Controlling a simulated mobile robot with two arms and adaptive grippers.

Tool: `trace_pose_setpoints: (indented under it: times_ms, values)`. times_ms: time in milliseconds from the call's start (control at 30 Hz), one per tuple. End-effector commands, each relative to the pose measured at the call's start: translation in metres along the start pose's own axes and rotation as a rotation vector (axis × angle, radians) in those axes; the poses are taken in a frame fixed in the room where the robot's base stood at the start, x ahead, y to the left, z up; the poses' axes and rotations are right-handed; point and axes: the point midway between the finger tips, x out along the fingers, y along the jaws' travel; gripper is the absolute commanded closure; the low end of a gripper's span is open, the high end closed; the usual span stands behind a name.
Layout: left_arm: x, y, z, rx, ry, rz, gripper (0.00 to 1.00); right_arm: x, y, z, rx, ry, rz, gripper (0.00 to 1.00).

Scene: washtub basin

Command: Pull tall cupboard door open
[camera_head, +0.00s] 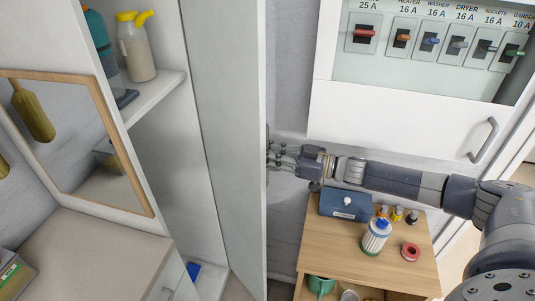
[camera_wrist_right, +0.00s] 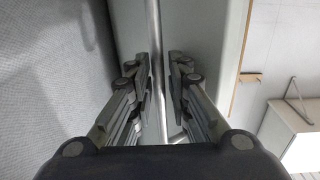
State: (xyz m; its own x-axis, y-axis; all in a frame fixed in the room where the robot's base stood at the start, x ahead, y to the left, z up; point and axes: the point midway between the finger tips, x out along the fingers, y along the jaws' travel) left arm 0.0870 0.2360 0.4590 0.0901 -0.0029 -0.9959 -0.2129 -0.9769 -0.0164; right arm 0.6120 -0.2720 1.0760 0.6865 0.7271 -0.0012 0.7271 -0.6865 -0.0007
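The tall cupboard door (camera_head: 230,140) stands swung out from the cupboard in the head view, seen at a steep angle. The cupboard's inside (camera_head: 185,125) shows to its left. My right gripper (camera_head: 272,160) reaches in from the right to the door's far side, its fingertips partly hidden by the door edge. In the wrist view my right gripper (camera_wrist_right: 160,85) has its fingers drawn close on either side of a vertical metal bar handle (camera_wrist_right: 154,40), next to the door face (camera_wrist_right: 205,40). The handle is hidden in the head view. My left gripper is not in view.
A shelf (camera_head: 155,97) holds a yellow-capped bottle (camera_head: 137,50). A wooden cabinet (camera_head: 335,238) with a blue box (camera_head: 345,205) and a white jar (camera_head: 376,237) stands below my right arm. A breaker panel (camera_head: 430,45) hangs above. A framed mirror (camera_head: 125,155) is at left.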

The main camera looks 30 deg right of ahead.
Motion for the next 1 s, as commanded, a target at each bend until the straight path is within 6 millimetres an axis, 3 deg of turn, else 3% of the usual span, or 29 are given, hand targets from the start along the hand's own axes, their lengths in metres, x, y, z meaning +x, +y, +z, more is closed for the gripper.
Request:
trace_pose_setpoints:
  times_ms: [167, 400, 600, 1000]
  values:
    - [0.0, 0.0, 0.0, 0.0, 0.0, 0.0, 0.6, -0.027, 0.001, 0.002, 0.0, -0.006, 0.003, 0.83]
    - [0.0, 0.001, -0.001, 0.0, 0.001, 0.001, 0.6, -0.08, 0.001, 0.002, 0.001, -0.007, 0.004, 0.83]
    - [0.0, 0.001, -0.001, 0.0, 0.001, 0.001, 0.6, -0.111, 0.001, 0.002, 0.002, -0.005, 0.005, 0.83]
    - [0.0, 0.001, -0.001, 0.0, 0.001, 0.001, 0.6, -0.122, 0.0, 0.001, 0.0, -0.002, 0.004, 0.83]
